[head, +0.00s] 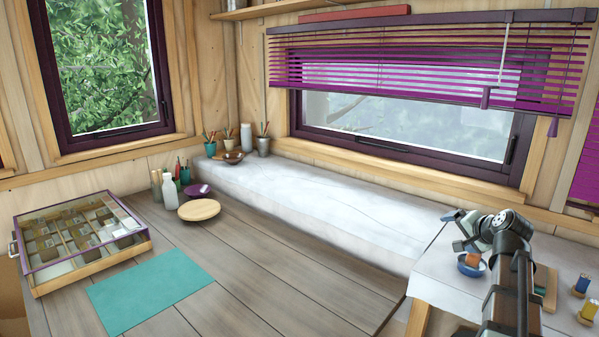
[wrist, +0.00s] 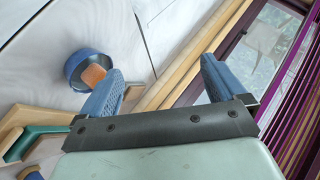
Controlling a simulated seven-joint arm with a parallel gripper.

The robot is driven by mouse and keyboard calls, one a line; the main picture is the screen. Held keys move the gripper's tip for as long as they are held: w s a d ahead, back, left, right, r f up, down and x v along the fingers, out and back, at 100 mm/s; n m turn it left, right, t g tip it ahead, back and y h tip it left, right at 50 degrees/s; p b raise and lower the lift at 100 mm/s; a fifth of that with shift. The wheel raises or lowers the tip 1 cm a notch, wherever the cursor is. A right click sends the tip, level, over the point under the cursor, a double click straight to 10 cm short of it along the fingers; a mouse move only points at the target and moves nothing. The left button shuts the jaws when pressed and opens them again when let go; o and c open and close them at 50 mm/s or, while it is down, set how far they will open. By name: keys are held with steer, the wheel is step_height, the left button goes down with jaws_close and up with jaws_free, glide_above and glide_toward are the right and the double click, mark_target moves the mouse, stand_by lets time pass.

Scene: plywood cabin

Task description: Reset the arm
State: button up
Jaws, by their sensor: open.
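My gripper (wrist: 163,84) is open, with its two blue ridged fingers well apart and nothing between them in the wrist view. In the head view my gripper (head: 456,230) is above the white side surface at the right, and my arm hides part of that surface. A small blue bowl (head: 471,271) with an orange-brown piece (head: 473,259) in it stands below my gripper. The wrist view shows the bowl (wrist: 72,70) and the orange-brown piece (wrist: 95,75) beside one finger, which partly overlaps them.
Two spools (head: 583,284) stand at the far right edge. A wooden-edged tray with green (head: 541,295) lies partly behind my arm. The window (head: 420,120) with purple blinds is behind. At left are a glass-topped case (head: 85,237), a teal mat (head: 150,288) and a round wooden plate (head: 199,209). The white ledge's middle is clear.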

steer(key=s+a+f+g+y, duration=0.1)
steer(key=s+a+f+g, duration=0.35)
steer(key=f, duration=1.05)
steer(key=s+a+f+n+g+y, duration=0.15)
steer(key=s+a+f, duration=0.6)
steer(key=f, duration=0.75)
steer(key=s+a+f+g, duration=0.3)
steer(key=a+f, duration=0.5)
steer(key=f, duration=0.7)
steer(key=s+a+f+n+g, duration=0.2)
steer(key=s+a+f+g, duration=0.15)
steer(key=s+f, duration=0.35)
steer(key=s+a+f+n+g, duration=0.2)
steer(key=s+a+f+n, duration=0.1)
steer(key=s+a+f, duration=0.3)
steer(key=s+a+f+n+g+h, duration=0.1)
steer(key=s+f+n, duration=0.1)
steer(key=s, duration=0.6)
steer(key=s+a+f+n+g+h, duration=0.1)
steer(key=s+f+n+g+h, duration=0.1)
steer(key=s+f, duration=0.3)
steer(key=s, duration=0.4)
steer(key=shift+s+n, duration=0.25)
steer(key=shift+n, duration=0.1)
